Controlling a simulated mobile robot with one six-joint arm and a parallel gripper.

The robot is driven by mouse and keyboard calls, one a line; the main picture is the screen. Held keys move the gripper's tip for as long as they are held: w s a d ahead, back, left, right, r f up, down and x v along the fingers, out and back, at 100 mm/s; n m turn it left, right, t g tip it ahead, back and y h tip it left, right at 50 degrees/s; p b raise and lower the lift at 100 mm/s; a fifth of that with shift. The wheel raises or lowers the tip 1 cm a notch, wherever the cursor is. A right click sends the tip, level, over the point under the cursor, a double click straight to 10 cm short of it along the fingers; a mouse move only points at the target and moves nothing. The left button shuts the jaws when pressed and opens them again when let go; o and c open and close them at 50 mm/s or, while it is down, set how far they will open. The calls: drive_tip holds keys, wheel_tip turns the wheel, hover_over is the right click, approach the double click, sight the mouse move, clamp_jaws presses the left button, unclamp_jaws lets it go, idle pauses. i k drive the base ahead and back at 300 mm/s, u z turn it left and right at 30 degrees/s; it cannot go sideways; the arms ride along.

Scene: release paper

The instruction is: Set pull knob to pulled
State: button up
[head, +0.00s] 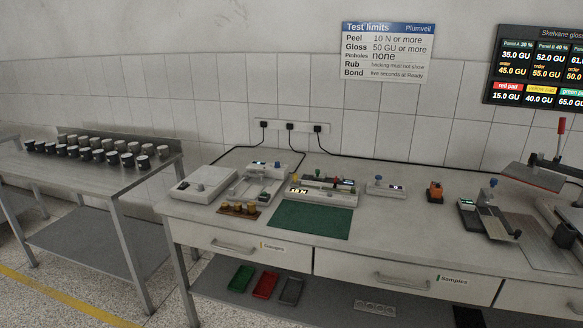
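Several bench devices carry small knobs, and I cannot tell which one is the pull knob or whether any is pulled. A small grey device (383,188) near the middle has a blue knob (378,178). A long tester (322,194) with a lit readout stands between them, behind a green mat (310,220). My gripper is not in view.
A workbench (410,225) with drawers runs along the wall. An orange block (435,191) and a press with a red handle (561,130) stand toward the right. A side table (75,184) holds many dark cups. Clear bench top lies right of the mat.

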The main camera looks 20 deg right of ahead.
sight(294, 183)
drive_tip(key=z, duration=0.05)
drive_tip(key=i, duration=0.75)
drive_tip(key=u, duration=0.55)
drive_tip(key=i, duration=0.75)
drive_tip(key=u, duration=0.45)
